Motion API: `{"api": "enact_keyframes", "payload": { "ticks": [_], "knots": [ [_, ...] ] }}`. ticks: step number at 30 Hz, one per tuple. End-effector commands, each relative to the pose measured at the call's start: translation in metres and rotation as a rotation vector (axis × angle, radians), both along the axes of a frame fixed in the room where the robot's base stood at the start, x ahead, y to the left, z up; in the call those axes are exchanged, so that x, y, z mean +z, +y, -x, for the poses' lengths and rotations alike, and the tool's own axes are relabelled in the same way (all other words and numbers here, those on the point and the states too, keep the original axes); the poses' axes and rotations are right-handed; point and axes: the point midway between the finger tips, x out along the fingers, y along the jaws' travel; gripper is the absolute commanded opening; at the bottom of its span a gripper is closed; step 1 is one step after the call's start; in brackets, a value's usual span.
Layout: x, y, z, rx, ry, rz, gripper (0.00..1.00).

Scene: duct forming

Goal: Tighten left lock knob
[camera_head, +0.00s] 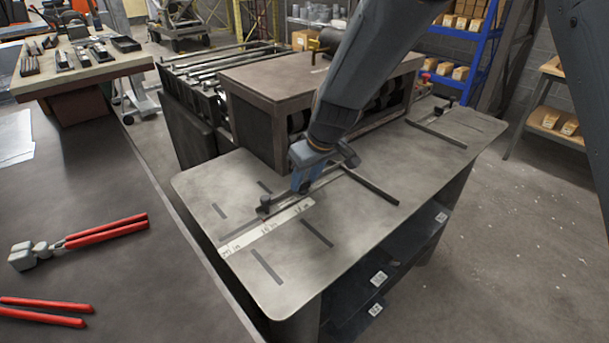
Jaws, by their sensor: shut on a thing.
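My gripper (301,187) points down at the left guide on the metal table (350,240). Its blue fingers are shut on what appears to be the left lock knob, which they and the wrist mostly hide. The left guide has a dark bar (372,186) lying across the table and a thin rail running down-left under my gripper. A small dark post (265,201) stands at the rail's near end, left of the fingers. A white printed scale (268,228) lies in front. How tight the knob is cannot be seen.
A similar right guide bar (437,133) lies farther right on the table. A brown-topped machine housing (275,75) stands close behind my arm. A workbench (90,190) with red-handled pliers (105,230) is at left. The table's front part is clear.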

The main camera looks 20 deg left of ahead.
Motion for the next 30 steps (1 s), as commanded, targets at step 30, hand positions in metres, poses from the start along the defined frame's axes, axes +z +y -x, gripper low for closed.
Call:
{"api": "enact_keyframes", "payload": {
  "ticks": [30],
  "knots": [
    [-0.0001,0.0011,0.0021,-0.192,0.000,-0.001,0.49]
  ]
}}
